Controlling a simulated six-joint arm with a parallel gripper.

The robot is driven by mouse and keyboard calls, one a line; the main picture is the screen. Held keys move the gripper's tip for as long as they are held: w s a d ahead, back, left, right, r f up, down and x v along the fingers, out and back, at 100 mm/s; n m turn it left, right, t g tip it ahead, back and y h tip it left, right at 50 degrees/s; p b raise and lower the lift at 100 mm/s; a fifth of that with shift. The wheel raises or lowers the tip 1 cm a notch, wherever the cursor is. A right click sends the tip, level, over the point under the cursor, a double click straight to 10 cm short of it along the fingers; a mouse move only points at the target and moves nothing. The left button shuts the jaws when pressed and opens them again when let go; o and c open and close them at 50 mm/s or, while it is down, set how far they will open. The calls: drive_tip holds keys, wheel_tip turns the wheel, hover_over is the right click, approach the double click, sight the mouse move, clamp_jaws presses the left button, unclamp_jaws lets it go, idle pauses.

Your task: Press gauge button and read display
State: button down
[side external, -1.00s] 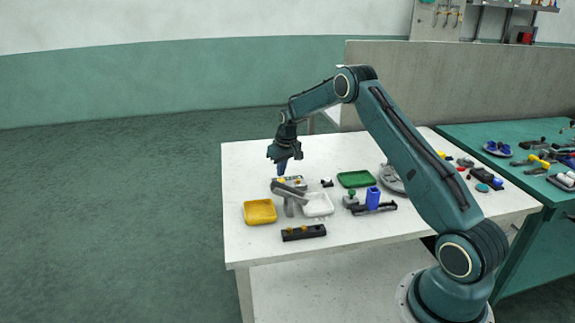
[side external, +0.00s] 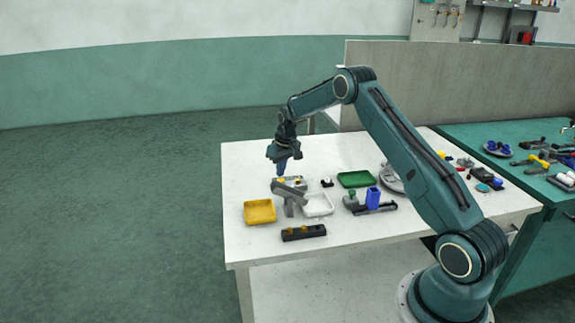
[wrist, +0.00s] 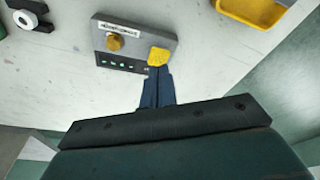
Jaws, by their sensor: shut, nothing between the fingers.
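The gauge (wrist: 140,40) is a grey box on the white table in the wrist view, with a white label, a round brass-coloured knob (wrist: 115,43) and a dark display strip (wrist: 122,64) with small green marks. Its reading is too small to make out. A yellow button (wrist: 158,56) sits at the box's right corner. My gripper (wrist: 157,70) is shut and empty, its blue fingertips at the yellow button's near edge; I cannot tell whether they touch it.
A yellow tray (side external: 260,211), a white tray (side external: 318,205), a green tray (side external: 356,179) and a black block (side external: 303,232) lie nearby. The table's left part is clear.

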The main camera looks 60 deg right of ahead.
drive_tip(key=shift+f, duration=1.05)
idle(0.6)
drive_tip(key=shift+r, duration=0.65)
drive_tip(key=shift+r, duration=2.5)
